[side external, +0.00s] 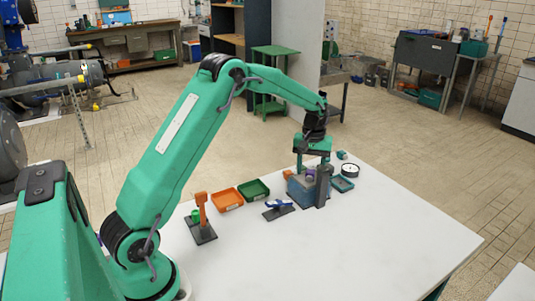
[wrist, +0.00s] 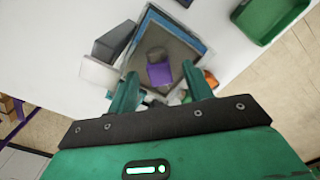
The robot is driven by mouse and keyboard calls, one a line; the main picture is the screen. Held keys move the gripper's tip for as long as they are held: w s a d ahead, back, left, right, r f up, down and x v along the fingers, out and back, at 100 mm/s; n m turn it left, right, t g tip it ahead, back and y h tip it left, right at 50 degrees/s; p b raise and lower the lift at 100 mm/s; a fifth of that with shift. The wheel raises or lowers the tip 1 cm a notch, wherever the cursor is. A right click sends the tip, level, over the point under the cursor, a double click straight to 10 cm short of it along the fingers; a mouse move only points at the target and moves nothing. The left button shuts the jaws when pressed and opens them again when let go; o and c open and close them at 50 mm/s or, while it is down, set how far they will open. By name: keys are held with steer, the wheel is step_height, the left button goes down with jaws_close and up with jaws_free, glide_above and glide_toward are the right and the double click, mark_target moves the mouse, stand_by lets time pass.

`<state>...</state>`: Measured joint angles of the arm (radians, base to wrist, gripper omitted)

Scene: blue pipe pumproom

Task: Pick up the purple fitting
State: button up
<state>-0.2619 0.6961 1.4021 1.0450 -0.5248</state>
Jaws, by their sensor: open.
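The purple fitting (wrist: 160,73) lies in a blue bin (wrist: 198,42) with a grey-brown floor, in the wrist view. A grey round part of it or beside it shows just above the purple part. In the side view a little purple (side external: 310,173) shows at the bin (side external: 297,192). My gripper (side external: 312,160) points down over the bin. In the wrist view its two green fingers are apart, one to each side of the fitting, and the gripper (wrist: 161,82) is open. I cannot tell how far the fingertips are above the fitting.
A grey upright block (side external: 322,187) stands against the bin's near side. An orange tray (side external: 226,200), a green tray (side external: 254,190), a teal tray (side external: 342,184) and a round white-faced item (side external: 350,170) are nearby. An orange stand (side external: 203,215) is at left. The white table's front right is clear.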

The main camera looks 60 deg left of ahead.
steer(key=shift+f, duration=0.55)
jaws_close()
